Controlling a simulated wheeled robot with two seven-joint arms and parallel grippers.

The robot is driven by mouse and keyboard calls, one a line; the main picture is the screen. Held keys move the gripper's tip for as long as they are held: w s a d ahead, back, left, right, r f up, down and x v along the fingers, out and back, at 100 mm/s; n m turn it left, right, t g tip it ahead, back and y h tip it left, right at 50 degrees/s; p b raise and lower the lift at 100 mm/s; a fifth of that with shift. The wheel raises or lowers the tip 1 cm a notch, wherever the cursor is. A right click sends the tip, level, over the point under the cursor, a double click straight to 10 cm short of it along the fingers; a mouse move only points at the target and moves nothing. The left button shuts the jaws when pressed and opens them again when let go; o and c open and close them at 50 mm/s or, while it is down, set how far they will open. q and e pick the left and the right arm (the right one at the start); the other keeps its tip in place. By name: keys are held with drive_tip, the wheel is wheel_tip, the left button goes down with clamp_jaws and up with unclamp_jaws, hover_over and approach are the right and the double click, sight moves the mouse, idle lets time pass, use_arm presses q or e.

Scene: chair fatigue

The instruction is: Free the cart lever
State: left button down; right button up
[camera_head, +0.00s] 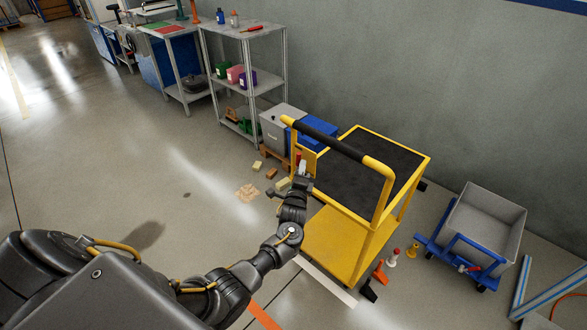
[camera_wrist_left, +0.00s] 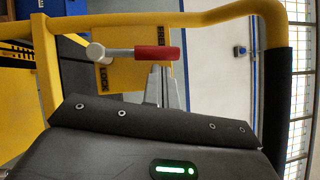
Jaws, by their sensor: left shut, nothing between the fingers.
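The yellow cart (camera_head: 357,240) has a black top deck and a push handle with a black grip. In the left wrist view, its lever has a red handle (camera_wrist_left: 158,53) on a grey rod and lies about level. Behind the lever is a yellow plate (camera_wrist_left: 122,76) marked LOCK, partly covered. My left gripper (camera_head: 303,172) is at the handle end of the cart. In the wrist view its fingers (camera_wrist_left: 160,84) are shut and empty, with tips close below the red handle. I cannot tell whether they touch it. My right gripper is not in view.
A grey bin on a blue dolly (camera_head: 488,218) stands right of the cart. A metal shelf (camera_head: 245,85) and a grey box (camera_head: 283,125) are behind. Small blocks (camera_head: 270,173) lie near my gripper. The floor left is mostly clear.

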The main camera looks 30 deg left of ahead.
use_arm(q)
drive_tip(key=shift+w+a+r+p, duration=0.15)
drive_tip(key=shift+a+r+p, duration=0.25)
drive_tip(key=shift+a, duration=0.4)
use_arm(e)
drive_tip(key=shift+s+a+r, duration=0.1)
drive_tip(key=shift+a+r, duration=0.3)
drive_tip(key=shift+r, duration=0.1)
use_arm(q)
drive_tip(key=shift+a+r, duration=0.1)
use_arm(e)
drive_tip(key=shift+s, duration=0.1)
